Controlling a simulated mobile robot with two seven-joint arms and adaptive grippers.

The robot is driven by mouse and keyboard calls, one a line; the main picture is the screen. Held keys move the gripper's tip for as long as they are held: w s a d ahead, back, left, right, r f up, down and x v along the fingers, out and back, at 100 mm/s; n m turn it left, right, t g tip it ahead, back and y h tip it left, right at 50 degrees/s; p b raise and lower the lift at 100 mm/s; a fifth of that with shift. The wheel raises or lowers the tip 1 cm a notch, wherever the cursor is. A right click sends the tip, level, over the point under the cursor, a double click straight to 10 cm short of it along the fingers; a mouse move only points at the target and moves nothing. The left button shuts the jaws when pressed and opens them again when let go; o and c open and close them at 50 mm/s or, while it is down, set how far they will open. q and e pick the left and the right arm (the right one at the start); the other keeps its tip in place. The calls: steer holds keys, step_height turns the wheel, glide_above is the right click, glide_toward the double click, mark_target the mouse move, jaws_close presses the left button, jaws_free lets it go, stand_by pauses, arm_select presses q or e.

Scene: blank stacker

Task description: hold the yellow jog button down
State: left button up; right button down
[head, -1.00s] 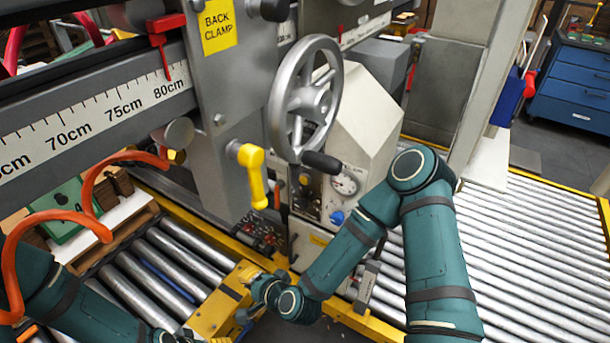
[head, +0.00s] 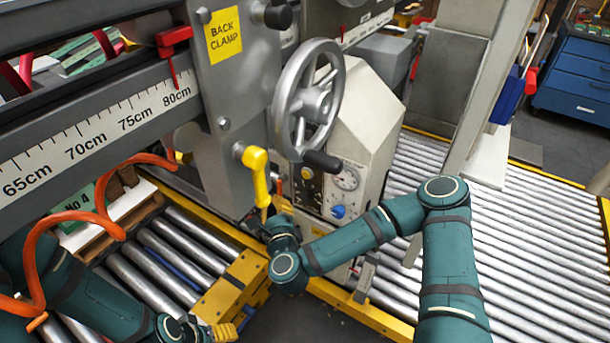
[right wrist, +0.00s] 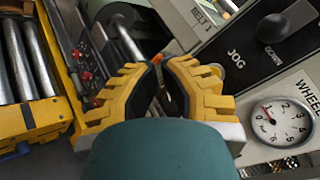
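The yellow jog button (head: 306,173) is a round cap on the control panel of the pale machine housing, below the handwheel.
A blue knob (head: 338,211) and a gauge (head: 346,179) sit beside the button. The handwheel (head: 308,100) with its black handle and a yellow lever (head: 257,176) hang close to my right gripper. Roller conveyors (head: 500,220) lie on both sides.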

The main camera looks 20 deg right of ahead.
mark_target(306, 174)
steer(key=w+d, duration=0.5)
steer(key=d, duration=0.2)
steer(key=shift+w, duration=0.2)
stand_by(1.5)
steer(key=shift+w+d, duration=0.25)
steer(key=shift+w+d, duration=0.3)
steer(key=shift+d, duration=0.15)
stand_by(2.7)
stand_by(1.1)
steer(key=shift+s+a, duration=0.6)
steer(key=shift+a, duration=0.15)
steer(key=shift+a, duration=0.1)
